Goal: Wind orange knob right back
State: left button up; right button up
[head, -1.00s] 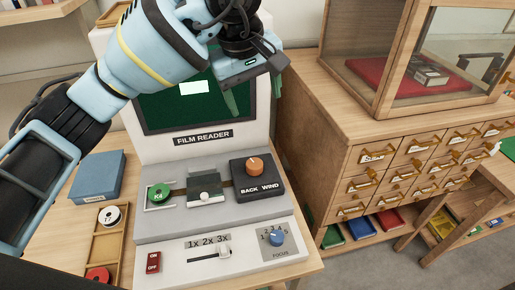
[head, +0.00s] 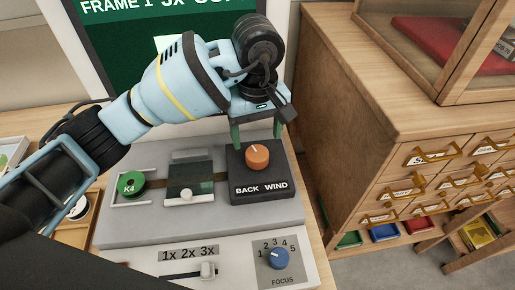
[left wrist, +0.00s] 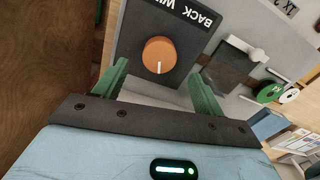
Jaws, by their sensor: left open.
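The orange knob (head: 257,156) sits on a black block (head: 262,190) labelled BACK and WIND, at the right of the film reader's grey deck. Its white pointer line points up, slightly left, in the head view. My left gripper (head: 256,138) is open just behind and above the knob, its green fingers pointing down. In the left wrist view the knob (left wrist: 159,55) shows beyond the open fingers (left wrist: 160,88), roughly centred between them, with nothing held. My right gripper is not in view.
A green K4 spool (head: 131,184), a film gate (head: 190,178), a slider (head: 207,269) and a blue FOCUS knob (head: 279,258) are on the reader. Its screen (head: 120,50) stands behind my arm. A wooden drawer cabinet (head: 345,120) stands close at the right.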

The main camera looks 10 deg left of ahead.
aim_at(257, 153)
pick_arm(q)
notch_tip(257, 153, down, 6)
jog(key=shift+r, duration=0.1)
dwell(0.4)
jog(key=c, duration=1)
